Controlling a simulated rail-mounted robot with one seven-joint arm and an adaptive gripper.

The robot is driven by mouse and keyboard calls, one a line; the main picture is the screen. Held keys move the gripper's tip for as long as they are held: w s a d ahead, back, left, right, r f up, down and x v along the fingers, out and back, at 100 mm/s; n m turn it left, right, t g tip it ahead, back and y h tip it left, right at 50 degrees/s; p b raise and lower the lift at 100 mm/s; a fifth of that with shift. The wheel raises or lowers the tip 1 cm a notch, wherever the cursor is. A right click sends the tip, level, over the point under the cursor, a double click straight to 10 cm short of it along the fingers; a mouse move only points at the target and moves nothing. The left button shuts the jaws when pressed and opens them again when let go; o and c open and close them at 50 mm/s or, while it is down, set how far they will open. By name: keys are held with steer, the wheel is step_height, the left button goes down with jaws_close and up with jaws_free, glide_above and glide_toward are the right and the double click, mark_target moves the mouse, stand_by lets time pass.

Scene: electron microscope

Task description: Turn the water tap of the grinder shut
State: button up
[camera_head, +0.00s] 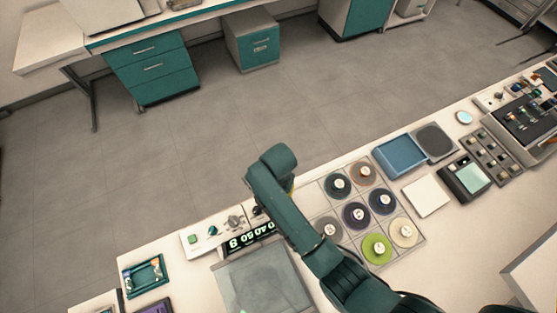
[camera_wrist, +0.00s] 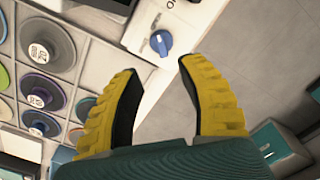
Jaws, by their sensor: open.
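A blue knob (camera_wrist: 161,42), which looks like the water tap, sits on a white panel in the wrist view. It has a pale pointer mark. My gripper (camera_wrist: 158,72) is open and empty, with its two yellow fingers apart. The knob shows just beyond the fingertips, between their directions and a little to the left of middle. I cannot tell how far above the panel the fingers are. In the head view the grinder's control panel (camera_head: 213,233) has a green button, a grey knob and a green display. My arm hides its right end there, and the fingers are mostly hidden.
Several round discs (camera_head: 355,214) lie in a gridded tray right of my arm; they also show at left in the wrist view (camera_wrist: 46,45). A blue tray (camera_head: 398,157) and a white square (camera_head: 427,195) lie farther right. Open floor (camera_head: 230,125) lies beyond the bench edge.

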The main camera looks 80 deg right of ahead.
step_height(320, 180, down, 9)
steer(key=shift+w+f+b, duration=0.1)
steer(key=shift+b, duration=0.7)
steer(key=shift+o, duration=0.2)
jaws_close()
